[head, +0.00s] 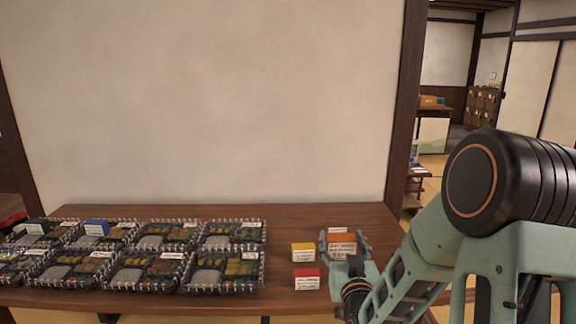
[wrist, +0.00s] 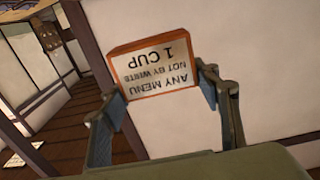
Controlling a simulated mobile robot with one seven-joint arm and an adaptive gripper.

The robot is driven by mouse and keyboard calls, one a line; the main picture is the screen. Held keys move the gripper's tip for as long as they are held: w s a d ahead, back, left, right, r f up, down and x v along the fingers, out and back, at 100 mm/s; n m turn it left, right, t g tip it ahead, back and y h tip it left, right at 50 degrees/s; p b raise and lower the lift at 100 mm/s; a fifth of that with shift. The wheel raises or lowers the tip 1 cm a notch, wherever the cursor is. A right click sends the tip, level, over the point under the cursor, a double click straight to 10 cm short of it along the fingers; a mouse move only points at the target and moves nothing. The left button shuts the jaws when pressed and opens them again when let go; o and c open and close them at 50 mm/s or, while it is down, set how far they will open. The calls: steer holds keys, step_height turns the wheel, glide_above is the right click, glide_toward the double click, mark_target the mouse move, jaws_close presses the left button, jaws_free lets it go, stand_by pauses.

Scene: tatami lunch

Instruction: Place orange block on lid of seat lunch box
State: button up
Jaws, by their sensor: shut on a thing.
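My gripper (head: 342,245) is at the right end of the wooden table, shut on the orange block (head: 342,238). The block has a white label and also shows in the wrist view (wrist: 153,70), between the two fingers, with its text upside down. Several lunch boxes stand in two rows on the left of the table, such as a front box (head: 222,286) and a back box (head: 230,246). I cannot tell which one is the seat lunch box. A blue block (head: 96,227) and a dark block (head: 36,226) sit on back-row boxes.
A yellow block (head: 303,253) and a red block (head: 306,279) stand on the table (head: 310,219) just left of my gripper. A plain wall (head: 210,100) rises behind the table. A dark post (head: 403,110) stands at the right, beside an opening to another room.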

mark_target(342, 238)
step_height(342, 238, up, 20)
steer(key=p, duration=1.8)
steer(key=w+d+f+b, duration=0.2)
steer(key=d+f+b, duration=0.1)
steer(key=f+b, duration=0.9)
steer(key=w+d+f+b, duration=0.2)
steer(key=d+f+b, duration=0.2)
steer(key=f+b, duration=0.8)
steer(key=b, duration=0.6)
steer(key=shift+f+y+b, duration=0.3)
steer(key=shift+b, duration=0.1)
steer(key=w+d+f+b, duration=0.1)
steer(key=d+f, duration=0.2)
steer(key=d, duration=0.1)
steer(key=w+d+f+b, duration=0.1)
steer(key=d+f, duration=0.2)
steer(key=d, duration=0.1)
steer(key=w+d+f+b, duration=0.1)
steer(key=w+d+f, duration=0.1)
steer(key=d+f, duration=0.1)
steer(key=shift+d, duration=0.8)
steer(key=shift+d+f, duration=0.15)
steer(key=shift+f, duration=0.2)
steer(key=shift+w+d+f+b, duration=0.1)
steer(key=shift+d+f+b, duration=0.05)
steer(key=shift+f+b, duration=1.1)
steer(key=shift+f, duration=0.2)
